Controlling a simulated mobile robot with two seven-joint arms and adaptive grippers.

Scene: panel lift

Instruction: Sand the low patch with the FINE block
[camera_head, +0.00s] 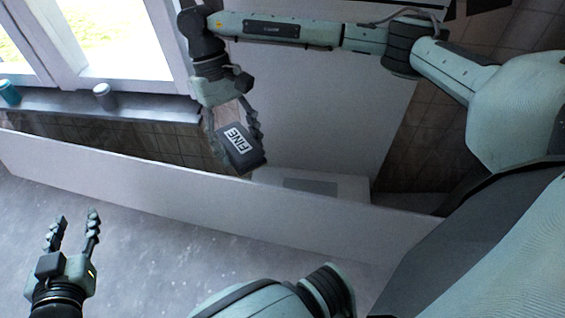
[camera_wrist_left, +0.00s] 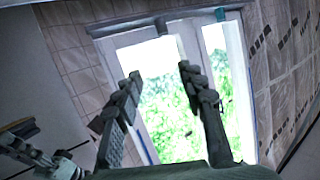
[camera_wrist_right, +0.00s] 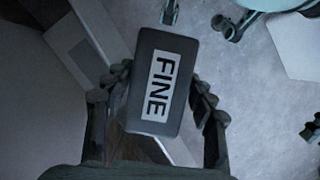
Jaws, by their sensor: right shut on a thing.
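The dark FINE block (camera_head: 243,155), with a white label, is held in my right gripper (camera_head: 236,138). The gripper is shut on the block's sides, with its label facing the camera. In the right wrist view the FINE block (camera_wrist_right: 160,82) sits between both fingers. A grey rectangle (camera_head: 310,187), apparently the low patch, lies on a pale surface behind the long white board. It also shows in the right wrist view (camera_wrist_right: 88,57), apart from the block. My left gripper (camera_head: 73,218) is open and empty at lower left; its spread fingers show in the left wrist view (camera_wrist_left: 160,75).
A long white board (camera_head: 150,185) crosses in front of the patch area. A sill (camera_head: 150,107) under the window holds a teal can (camera_head: 9,92) and a grey can (camera_head: 104,96). The grey floor (camera_head: 150,265) around my left gripper looks clear.

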